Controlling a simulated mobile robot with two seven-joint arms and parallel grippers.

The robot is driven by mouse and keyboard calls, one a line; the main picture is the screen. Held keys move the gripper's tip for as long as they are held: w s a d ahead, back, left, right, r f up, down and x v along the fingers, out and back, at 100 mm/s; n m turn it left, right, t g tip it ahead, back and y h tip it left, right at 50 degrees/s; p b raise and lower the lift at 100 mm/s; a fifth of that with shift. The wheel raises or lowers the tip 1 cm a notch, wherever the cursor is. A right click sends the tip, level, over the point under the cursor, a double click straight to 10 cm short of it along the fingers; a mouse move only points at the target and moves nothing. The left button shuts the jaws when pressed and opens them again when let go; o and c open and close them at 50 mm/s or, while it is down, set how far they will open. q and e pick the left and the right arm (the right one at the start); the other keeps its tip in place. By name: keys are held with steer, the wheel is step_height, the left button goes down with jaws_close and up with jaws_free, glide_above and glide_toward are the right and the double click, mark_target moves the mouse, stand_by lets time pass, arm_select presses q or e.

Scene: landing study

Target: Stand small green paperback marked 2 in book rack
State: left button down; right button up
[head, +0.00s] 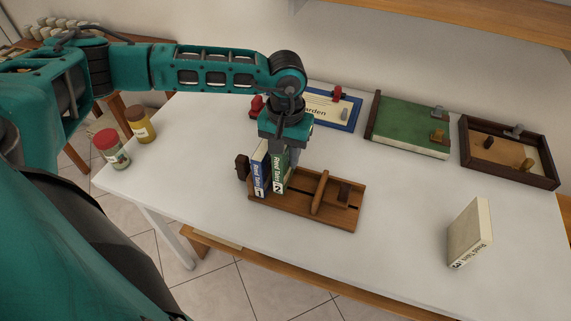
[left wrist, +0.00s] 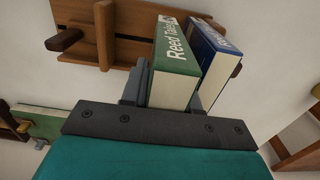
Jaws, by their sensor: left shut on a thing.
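The small green paperback marked 2 (head: 279,173) is upright in the wooden book rack (head: 335,213), directly right of a blue book marked 1 (head: 259,174). My left gripper (head: 284,156) points down from above and is shut on the green paperback's upper part. In the left wrist view the green paperback (left wrist: 174,72) sits at the jaws, with the blue book (left wrist: 211,52) close beside it and the rack (left wrist: 132,45) beyond. Whether the green book's lower edge rests on the rack base is hard to tell. My right gripper is not in view.
The rack has a wooden divider (head: 320,192) and free room to the right. A cream book marked 3 (head: 470,235) stands at the right of the white table. A green board (head: 412,125), a brown tray (head: 552,180) and a blue-framed sign (head: 352,121) lie behind. Two jars (head: 112,150) (head: 139,124) stand left.

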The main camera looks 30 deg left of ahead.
mark_target(286, 166)
arm_select(q)
steer(key=shift+f, duration=2.1)
steer(key=c, duration=1.1)
jaws_free()
step_height(286, 166, up, 12)
steer(key=shift+r, duration=0.15)
steer(key=shift+s, duration=0.1)
